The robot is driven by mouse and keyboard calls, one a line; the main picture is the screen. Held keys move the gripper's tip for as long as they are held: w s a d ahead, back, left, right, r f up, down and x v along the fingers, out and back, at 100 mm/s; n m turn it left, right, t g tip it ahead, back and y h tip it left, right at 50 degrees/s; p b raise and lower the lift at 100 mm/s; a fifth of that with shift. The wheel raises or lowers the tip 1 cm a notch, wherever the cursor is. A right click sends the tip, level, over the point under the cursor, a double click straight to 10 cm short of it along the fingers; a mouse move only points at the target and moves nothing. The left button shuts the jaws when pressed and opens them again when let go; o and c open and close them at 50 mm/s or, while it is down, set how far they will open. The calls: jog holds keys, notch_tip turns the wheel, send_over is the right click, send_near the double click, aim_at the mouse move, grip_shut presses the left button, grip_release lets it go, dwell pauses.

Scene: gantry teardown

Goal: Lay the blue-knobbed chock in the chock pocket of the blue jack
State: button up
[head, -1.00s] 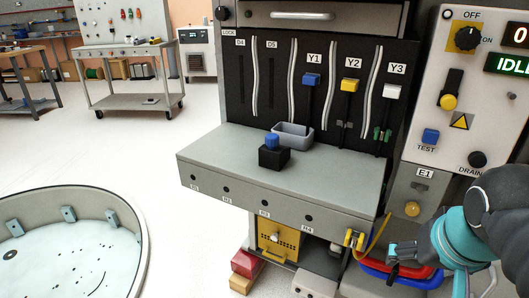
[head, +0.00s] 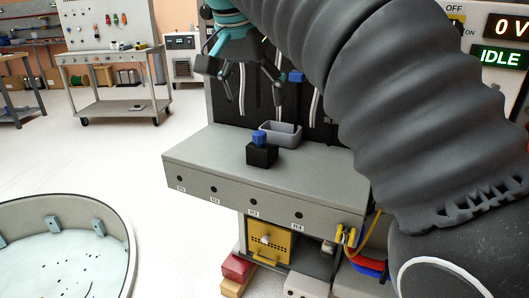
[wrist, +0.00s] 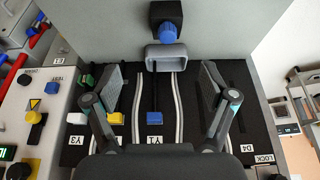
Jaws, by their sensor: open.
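The blue-knobbed chock (head: 262,154), a black block with a blue knob, stands upright on the grey bench ledge. It also shows at the top of the wrist view (wrist: 166,14), beyond the grey bin. My gripper (head: 261,103) is open and empty, fingers pointing down, above and behind the chock in the head view, apart from it. In the wrist view the spread fingers (wrist: 162,80) frame the bin and the black slotted panel. A blue lever knob at Y1 (wrist: 154,117) shows there. I cannot make out the blue jack or its chock pocket.
The grey bin (head: 295,137) stands just behind the chock. The ledge (head: 215,152) is otherwise clear. Yellow (wrist: 116,118) and white (wrist: 76,118) lever knobs sit beside Y1. A round tub (head: 125,225) stands at lower left, and a trolley (head: 115,106) further back.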

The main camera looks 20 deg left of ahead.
aim_at(258, 133)
jog(key=b+x, duration=0.2)
jog(key=x, duration=0.6)
jog(key=shift+a+f, duration=0.15)
jog(key=shift+f, duration=0.05)
jog(key=shift+a+b+x, duration=0.25)
jog(key=shift+b+x, duration=0.15)
jog(key=shift+x, duration=0.95)
jog(key=shift+a+b+x, duration=0.2)
jog(key=shift+b+x, duration=0.2)
jog(key=shift+x, duration=0.9)
jog(key=c, duration=1.5)
